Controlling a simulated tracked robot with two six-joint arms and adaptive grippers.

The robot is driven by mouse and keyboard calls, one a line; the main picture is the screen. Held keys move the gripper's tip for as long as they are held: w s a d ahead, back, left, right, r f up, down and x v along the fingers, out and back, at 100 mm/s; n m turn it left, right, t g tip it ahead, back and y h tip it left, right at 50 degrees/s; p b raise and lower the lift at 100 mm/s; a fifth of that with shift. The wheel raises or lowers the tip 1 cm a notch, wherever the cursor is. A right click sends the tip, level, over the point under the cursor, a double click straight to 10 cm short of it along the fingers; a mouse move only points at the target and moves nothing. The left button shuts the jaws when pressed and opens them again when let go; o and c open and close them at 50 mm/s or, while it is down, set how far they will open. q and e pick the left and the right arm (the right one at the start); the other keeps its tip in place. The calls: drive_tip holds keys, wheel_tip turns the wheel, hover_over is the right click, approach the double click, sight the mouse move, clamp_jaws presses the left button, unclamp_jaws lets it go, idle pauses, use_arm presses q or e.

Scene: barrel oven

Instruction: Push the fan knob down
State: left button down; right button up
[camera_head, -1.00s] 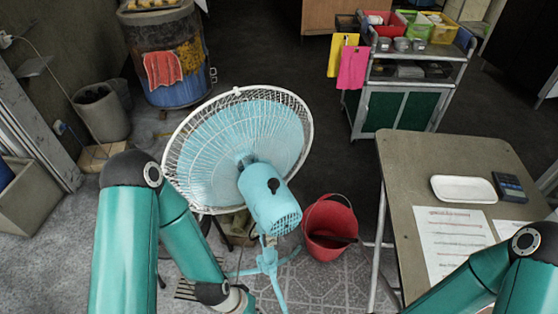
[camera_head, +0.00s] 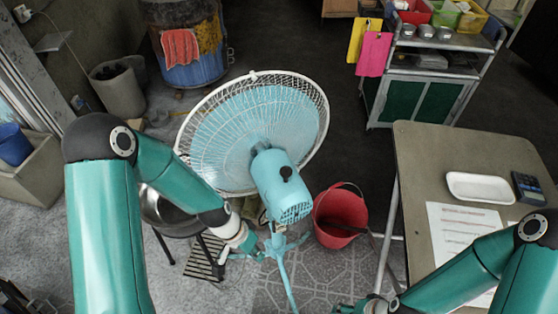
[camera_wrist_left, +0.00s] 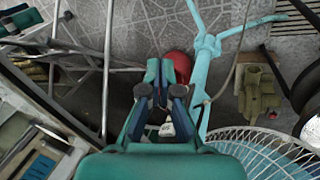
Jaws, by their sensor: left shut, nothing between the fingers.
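The light-blue fan (camera_head: 270,110) with a white-rimmed wire guard stands on a thin stand in the middle of the head view. A small black fan knob (camera_head: 286,172) sticks up from its motor housing (camera_head: 280,190). My left gripper (camera_head: 255,247) is low and to the left of the housing, near the stand, apart from the knob. In the left wrist view its fingers (camera_wrist_left: 160,85) are shut and empty, and part of the fan guard (camera_wrist_left: 265,155) shows. The knob is not visible there. My right gripper (camera_head: 345,308) is only partly in view at the bottom edge.
A red bucket (camera_head: 340,215) stands right of the fan stand. A table (camera_head: 425,165) with a white tray (camera_head: 480,187) and papers is at the right.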

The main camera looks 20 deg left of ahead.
sight(290, 169)
use_arm(q)
drive_tip(key=w+r+m+h, duration=0.1)
drive_tip(key=w+r+m, duration=0.1)
drive_tip(key=r, duration=0.3)
drive_tip(key=w+r+m, duration=0.2)
drive_tip(key=w+r, duration=0.1)
drive_tip(key=r, duration=0.3)
drive_tip(key=w+a+r+m+h, duration=0.1)
drive_tip(key=w+r+m, duration=0.1)
drive_tip(key=r, duration=0.3)
drive_tip(key=shift+w+a+r+m+t+h+p, duration=0.1)
drive_tip(key=shift+w+r+m+t+h+p, duration=0.1)
drive_tip(key=shift+w+m+t+h+p, duration=0.15)
drive_tip(key=w+a+r+m+t, duration=0.1)
drive_tip(key=r+m, duration=0.1)
drive_tip(key=r, duration=0.7)
drive_tip(key=w+a+r+m+t+h, duration=0.1)
drive_tip(key=w+r, duration=0.1)
drive_tip(key=r, duration=0.7)
drive_tip(key=shift+a+r+m+t+p, duration=0.25)
drive_tip(key=shift+r+m+t+p, duration=0.1)
